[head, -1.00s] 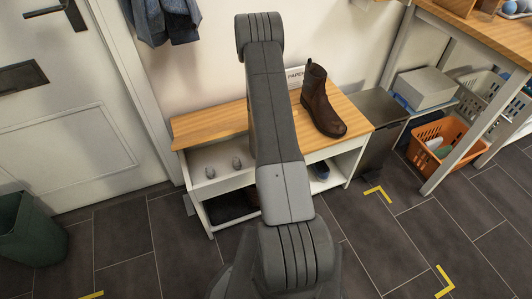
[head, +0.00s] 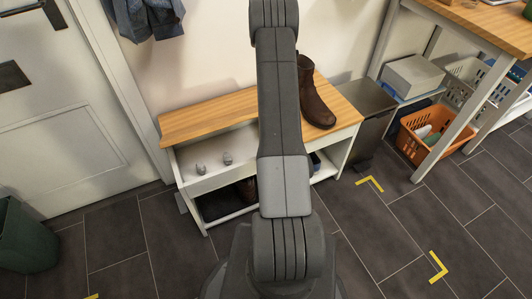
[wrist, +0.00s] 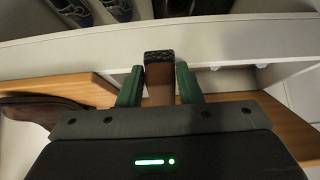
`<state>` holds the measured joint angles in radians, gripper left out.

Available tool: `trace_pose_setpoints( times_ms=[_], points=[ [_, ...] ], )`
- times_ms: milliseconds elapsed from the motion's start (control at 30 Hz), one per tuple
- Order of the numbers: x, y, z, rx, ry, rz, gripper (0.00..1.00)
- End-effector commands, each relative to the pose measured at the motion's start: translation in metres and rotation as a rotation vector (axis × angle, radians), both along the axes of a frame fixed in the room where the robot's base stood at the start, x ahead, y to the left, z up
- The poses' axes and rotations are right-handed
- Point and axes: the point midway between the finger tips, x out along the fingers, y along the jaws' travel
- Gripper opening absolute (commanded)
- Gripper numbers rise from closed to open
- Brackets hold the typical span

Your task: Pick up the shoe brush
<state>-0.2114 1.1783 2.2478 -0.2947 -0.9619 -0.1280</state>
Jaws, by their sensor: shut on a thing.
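The shoe brush (wrist: 159,85) shows in the wrist view as a narrow brown block with a dark bristled end. It sits between the two green fingers of my gripper (wrist: 159,84), which are shut on it. The bristled end points away from the gripper, toward the top of the picture. In the head view my own arm hides the gripper and the brush.
A bench (head: 215,115) has a wooden top and a white open compartment with two small grey objects. A brown boot (head: 314,95) stands on top; it also shows in the wrist view (wrist: 40,108). An orange basket (head: 424,133) stands right. Floor in front is clear.

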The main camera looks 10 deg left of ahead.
Motion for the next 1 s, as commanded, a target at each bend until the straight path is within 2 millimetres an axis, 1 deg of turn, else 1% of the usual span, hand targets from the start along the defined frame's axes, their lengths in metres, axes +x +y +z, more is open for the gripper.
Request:
trace_pose_setpoints(
  times_ms=[33, 167, 200, 633, 800, 1000],
  points=[
    [-0.011, -0.007, -0.002, -0.001, 0.006, -0.004, 0.08],
    [-0.035, -0.023, -0.002, -0.001, 0.007, -0.005, 0.08],
    [-0.034, -0.023, 0.005, -0.016, 0.022, 0.002, 0.08],
    [-0.064, -0.043, 0.018, -0.142, 0.208, 0.002, 0.08],
    [-0.07, -0.047, 0.02, -0.164, 0.242, 0.001, 0.08],
    [-0.071, -0.048, 0.02, -0.169, 0.249, 0.001, 0.08]
  ],
)
